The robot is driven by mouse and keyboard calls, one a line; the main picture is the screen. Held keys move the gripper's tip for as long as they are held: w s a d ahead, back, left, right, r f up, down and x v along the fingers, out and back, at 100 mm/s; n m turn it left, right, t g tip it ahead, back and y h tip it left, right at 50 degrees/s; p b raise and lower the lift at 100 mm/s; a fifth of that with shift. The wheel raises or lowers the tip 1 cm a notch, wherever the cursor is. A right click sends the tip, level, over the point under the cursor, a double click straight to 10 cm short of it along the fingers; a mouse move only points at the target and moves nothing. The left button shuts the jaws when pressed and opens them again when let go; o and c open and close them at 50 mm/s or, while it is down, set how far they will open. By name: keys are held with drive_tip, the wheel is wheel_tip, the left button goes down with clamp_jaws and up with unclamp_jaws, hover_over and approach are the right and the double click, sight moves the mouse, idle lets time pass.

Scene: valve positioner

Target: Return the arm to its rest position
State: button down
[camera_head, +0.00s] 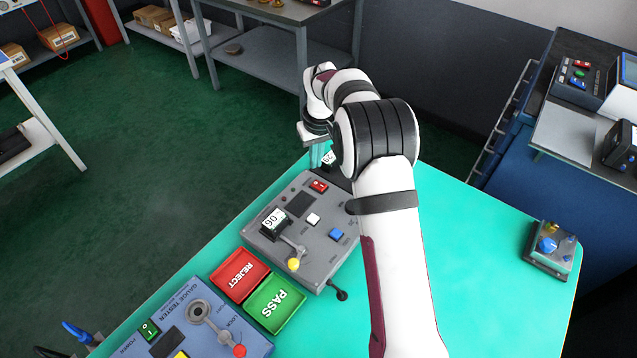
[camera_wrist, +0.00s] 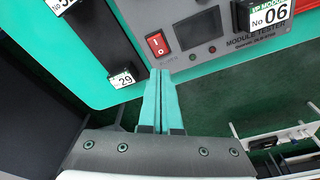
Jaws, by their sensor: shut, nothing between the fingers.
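My white arm with black bands reaches from the lower right over the teal table (camera_head: 480,250) in the head view. My gripper (camera_head: 318,160) is partly hidden by the arm and points down near the far end of the grey module tester (camera_head: 318,258). In the wrist view my gripper (camera_wrist: 160,76) shows its two teal fingers shut together with nothing between them. Their tips appear just beside the module tester's edge, near its red switch (camera_wrist: 157,43). I cannot tell whether they touch it. A module labelled 06 (camera_wrist: 270,14) sits on the tester.
A red REJECT tray (camera_head: 240,275), a green PASS tray (camera_head: 275,303) and a blue gauge tester (camera_head: 205,320) stand left of the arm. A black rack with a label 29 (camera_wrist: 122,79) lies beside the fingers. A small knobbed device (camera_head: 551,247) stands right; the table between is clear.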

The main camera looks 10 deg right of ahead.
drive_tip(key=shift+r, duration=0.5)
drive_tip(key=s+r+m, duration=0.4)
drive_tip(key=s+r, duration=0.7)
drive_tip(key=s, duration=0.5)
drive_tip(key=s+f+m+g+y, duration=0.1)
drive_tip(key=s+m, duration=0.3)
drive_tip(key=s, duration=2.1)
drive_tip(key=shift+a+f+m+g, duration=0.15)
drive_tip(key=shift+a+m+g, duration=0.15)
drive_tip(key=shift+a+g, duration=0.15)
drive_tip(key=c, duration=1.5)
unclamp_jaws()
drive_tip(key=shift+w, duration=0.1)
drive_tip(key=shift+c, duration=0.2)
